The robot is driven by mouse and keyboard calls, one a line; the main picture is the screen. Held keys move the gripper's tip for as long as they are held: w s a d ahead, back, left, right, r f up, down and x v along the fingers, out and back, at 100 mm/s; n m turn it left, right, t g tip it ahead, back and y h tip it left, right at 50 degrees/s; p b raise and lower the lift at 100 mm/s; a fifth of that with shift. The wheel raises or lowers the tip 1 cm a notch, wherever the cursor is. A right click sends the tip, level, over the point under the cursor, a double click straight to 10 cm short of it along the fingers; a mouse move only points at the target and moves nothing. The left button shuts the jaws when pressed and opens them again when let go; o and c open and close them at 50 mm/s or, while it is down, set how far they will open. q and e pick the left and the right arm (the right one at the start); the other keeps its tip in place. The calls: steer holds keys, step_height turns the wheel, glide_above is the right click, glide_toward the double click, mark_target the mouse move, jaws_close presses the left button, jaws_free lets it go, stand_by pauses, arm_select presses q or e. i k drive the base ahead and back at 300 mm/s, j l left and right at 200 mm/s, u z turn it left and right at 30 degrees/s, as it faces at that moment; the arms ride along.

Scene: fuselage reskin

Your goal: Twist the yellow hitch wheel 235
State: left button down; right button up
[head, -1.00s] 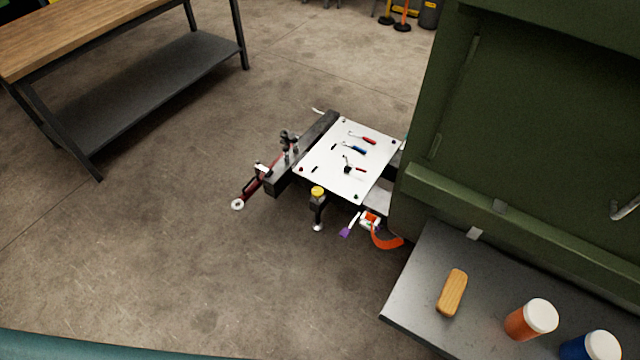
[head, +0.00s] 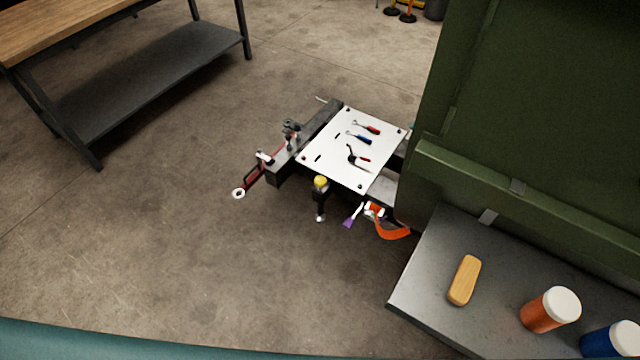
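The yellow hitch wheel (head: 320,182) sits on top of a short dark upright post, beside the near edge of the hitch frame in the middle of the head view. The post's lower end is near the floor. A white panel (head: 352,150) with several small hand tools on it lies on the hitch frame just behind and right of the wheel. Nothing touches the wheel. Neither of my grippers shows in the head view.
A large green cabinet-like body (head: 530,110) fills the right side. A grey ledge (head: 420,290) below it holds a wooden block (head: 464,280), an orange jar (head: 549,310) and a blue jar (head: 612,340). A workbench (head: 150,85) stands at the upper left.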

mark_target(320, 181)
steer(key=i+j+u, duration=0.1)
steer(key=i+j, duration=0.75)
steer(key=i, duration=0.55)
